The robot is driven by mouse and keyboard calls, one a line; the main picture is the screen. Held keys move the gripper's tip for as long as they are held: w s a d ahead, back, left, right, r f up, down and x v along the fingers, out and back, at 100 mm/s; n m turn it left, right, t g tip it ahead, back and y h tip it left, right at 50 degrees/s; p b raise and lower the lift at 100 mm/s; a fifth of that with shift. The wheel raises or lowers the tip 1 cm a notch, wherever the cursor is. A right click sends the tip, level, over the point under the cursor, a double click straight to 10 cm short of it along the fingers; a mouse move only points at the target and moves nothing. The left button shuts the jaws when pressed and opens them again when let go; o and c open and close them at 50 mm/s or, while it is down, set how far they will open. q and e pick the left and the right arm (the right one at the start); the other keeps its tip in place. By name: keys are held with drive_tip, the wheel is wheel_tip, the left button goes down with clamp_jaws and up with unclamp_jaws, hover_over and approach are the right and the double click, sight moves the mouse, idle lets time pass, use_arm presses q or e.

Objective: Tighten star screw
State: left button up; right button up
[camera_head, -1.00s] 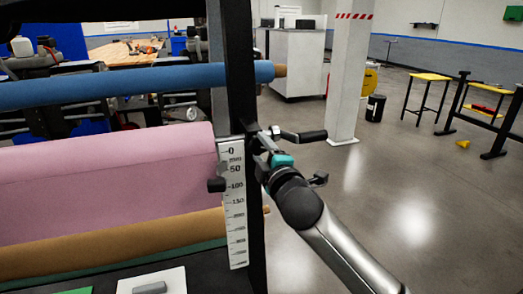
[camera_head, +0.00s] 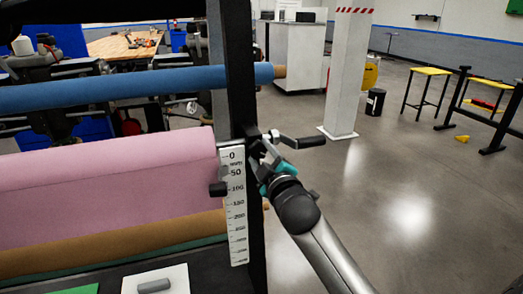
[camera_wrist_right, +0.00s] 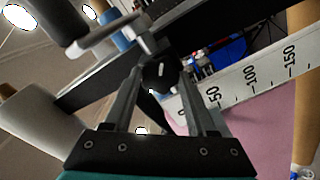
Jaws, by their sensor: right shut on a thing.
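The star screw (camera_wrist_right: 160,74) shows as a dark knob between my right fingertips in the right wrist view. My right gripper (camera_wrist_right: 158,82) is shut on it, with one finger on each side. In the head view, my right gripper (camera_head: 262,158) is at the right side of the black upright post (camera_head: 236,95), just below a crank handle (camera_head: 300,141). The fingers and wrist mostly hide the screw there. My left gripper is not in view.
A white scale (camera_head: 235,215) runs down the post, with a black knob (camera_head: 218,189) at its left edge. Blue (camera_head: 130,88), pink (camera_head: 105,180) and brown (camera_head: 110,243) rolls lie left of the post.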

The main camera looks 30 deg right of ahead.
drive_tip(key=shift+m, duration=0.3)
drive_tip(key=o, duration=1.4)
